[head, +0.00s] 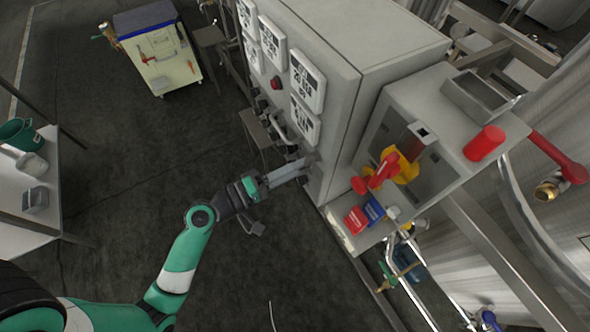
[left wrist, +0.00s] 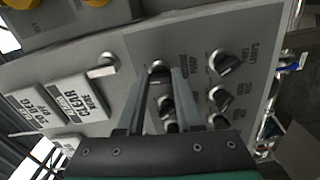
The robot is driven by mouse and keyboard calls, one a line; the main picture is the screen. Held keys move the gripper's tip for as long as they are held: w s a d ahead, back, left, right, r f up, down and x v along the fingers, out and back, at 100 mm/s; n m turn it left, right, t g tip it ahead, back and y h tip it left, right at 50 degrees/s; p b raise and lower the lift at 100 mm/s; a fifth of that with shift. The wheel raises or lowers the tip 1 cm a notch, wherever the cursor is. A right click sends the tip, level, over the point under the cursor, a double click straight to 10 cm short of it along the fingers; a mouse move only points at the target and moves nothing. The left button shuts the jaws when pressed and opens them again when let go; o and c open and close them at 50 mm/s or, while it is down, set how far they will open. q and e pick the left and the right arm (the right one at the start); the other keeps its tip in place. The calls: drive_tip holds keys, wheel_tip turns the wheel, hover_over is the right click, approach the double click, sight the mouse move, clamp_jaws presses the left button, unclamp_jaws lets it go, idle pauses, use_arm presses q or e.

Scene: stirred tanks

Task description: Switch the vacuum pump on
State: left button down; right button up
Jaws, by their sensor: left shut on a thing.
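The grey control cabinet (head: 345,60) stands upright in the middle of the head view, with its panel facing left. In the left wrist view the panel (left wrist: 195,40) fills most of the picture and carries several black rotary knobs. My left gripper (head: 303,167) reaches the lower part of the panel. In the left wrist view its two fingers (left wrist: 160,73) are shut on a black knob (left wrist: 157,70), one on each side. The small label beside this knob is too blurred to read surely. The knob's turned position is partly hidden by the fingers. My right gripper is not in view.
Other black knobs (left wrist: 222,64) sit close beside the gripped one. White label plates (head: 307,80) and a red button (head: 276,83) are higher on the cabinet.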

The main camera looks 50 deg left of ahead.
use_arm(q)
drive_tip(key=shift+m+b, duration=1.05)
drive_tip(key=shift+m, duration=1.15)
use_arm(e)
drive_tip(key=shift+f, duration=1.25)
use_arm(q)
drive_tip(key=c, duration=0.6)
unclamp_jaws()
drive_tip(key=shift+o, duration=0.2)
